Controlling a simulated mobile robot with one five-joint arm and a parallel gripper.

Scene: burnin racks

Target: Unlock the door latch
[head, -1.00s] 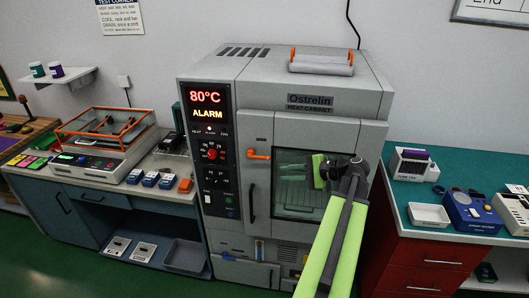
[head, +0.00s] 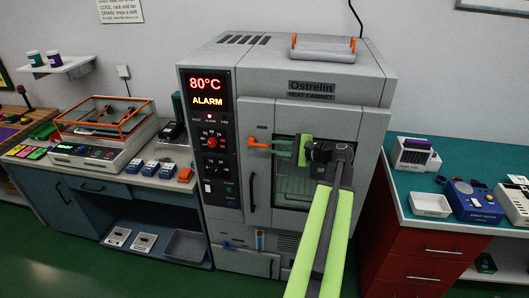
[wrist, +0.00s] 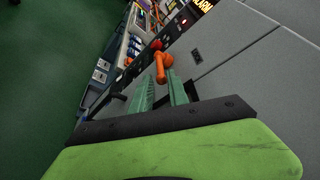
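The orange door latch (head: 258,144) sits at the upper left of the grey heat cabinet's door (head: 335,123), with its handle pointing right, roughly level. My gripper (head: 274,147) is in front of the door, its two green fingers pointing left at the latch's free end. In the wrist view the fingers (wrist: 162,84) are apart, and the orange latch (wrist: 161,64) shows at and between their tips. I cannot tell whether either finger touches it. My wrist hides part of the door window.
The cabinet panel (head: 208,100) reads 80°C and ALARM. A dark vertical door handle (head: 252,194) is below the latch. A bench with an orange-framed device (head: 104,118) stands left; a red drawer unit (head: 424,258) stands right.

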